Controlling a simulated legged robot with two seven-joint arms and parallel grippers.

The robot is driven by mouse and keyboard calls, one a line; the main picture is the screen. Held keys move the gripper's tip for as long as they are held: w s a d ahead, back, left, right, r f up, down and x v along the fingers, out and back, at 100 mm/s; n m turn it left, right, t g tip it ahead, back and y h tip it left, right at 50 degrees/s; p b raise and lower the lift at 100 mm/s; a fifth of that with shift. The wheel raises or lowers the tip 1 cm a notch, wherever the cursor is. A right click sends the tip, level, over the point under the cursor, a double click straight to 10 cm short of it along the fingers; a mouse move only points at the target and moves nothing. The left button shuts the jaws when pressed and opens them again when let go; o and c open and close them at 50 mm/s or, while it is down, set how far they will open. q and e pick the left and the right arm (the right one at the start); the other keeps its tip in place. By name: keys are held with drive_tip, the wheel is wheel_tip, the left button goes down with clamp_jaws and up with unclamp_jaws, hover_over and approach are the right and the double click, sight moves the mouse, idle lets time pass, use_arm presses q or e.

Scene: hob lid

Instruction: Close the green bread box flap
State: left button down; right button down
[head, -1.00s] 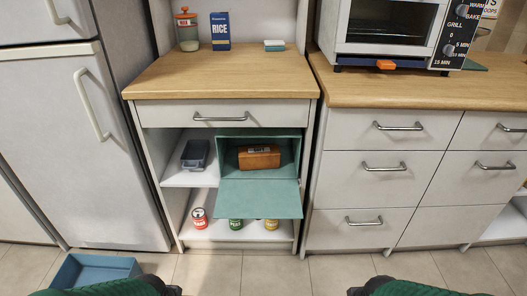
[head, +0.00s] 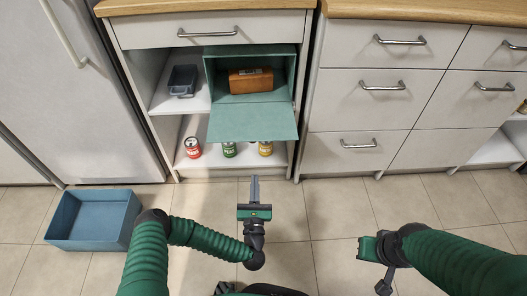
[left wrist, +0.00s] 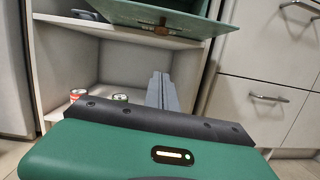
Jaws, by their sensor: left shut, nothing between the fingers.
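The green bread box (head: 250,52) stands on the upper shelf of the cabinet, with a brown loaf (head: 251,80) inside. Its flap (head: 252,122) hangs open, tilted forward and down over the front of the lower shelf. The flap's underside also shows at the top of the left wrist view (left wrist: 165,17). My left gripper (head: 254,181) is shut and empty, pointing at the cabinet, below and in front of the flap and apart from it. The right arm is at the lower right in the head view; its gripper (head: 366,250) is partly seen and its fingers cannot be made out.
Cans stand on the lower shelf: red (head: 192,148), green (head: 229,149) and yellow (head: 265,148). A grey-blue tray (head: 183,80) sits left of the bread box. An open blue bin (head: 92,218) is on the floor at left. Drawers (head: 380,95) are at right.

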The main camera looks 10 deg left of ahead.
use_arm(q)
drive_tip(key=w+a+r+n+y+p, duration=0.1)
drive_tip(key=w+a+r+p, duration=0.1)
drive_tip(key=w+r, duration=0.4)
drive_tip(key=w+a, duration=0.1)
drive_tip(key=w, duration=0.2)
drive_tip(key=shift+a, duration=0.15)
drive_tip(key=shift+p, duration=0.3)
